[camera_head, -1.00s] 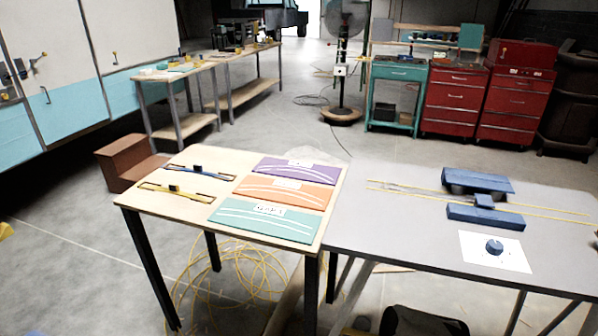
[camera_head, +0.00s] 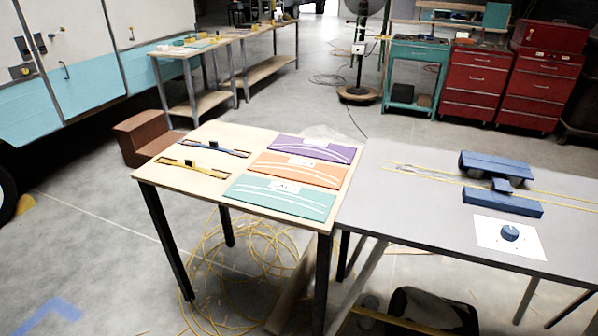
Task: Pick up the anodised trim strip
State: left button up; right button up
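Two long, thin strips lie on the light wooden table (camera_head: 178,146), each with a small dark block at its middle and dark patches near its ends. The farther one is a blue strip (camera_head: 230,150). The nearer one is a yellow-gold strip (camera_head: 208,170). I cannot tell from their looks which is the anodised one. Purple (camera_head: 315,146), orange (camera_head: 295,170) and teal (camera_head: 275,198) panels with white labels and curved white lines lie to their right. Neither of my grippers is in view.
A grey table (camera_head: 400,215) adjoins on the right, with blue blocks (camera_head: 500,203), yellow rails and a white card with a blue knob (camera_head: 510,233). Brown steps (camera_head: 147,138) stand behind the wooden table. Loose yellow cable (camera_head: 235,270) lies under it.

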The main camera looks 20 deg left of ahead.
aim_at(189, 163)
jog(key=u, duration=1.35)
jog(key=i+j, duration=0.2)
jog(key=i+j+z, duration=0.9)
jog(key=z, duration=0.3)
jog(key=k+l, duration=0.05)
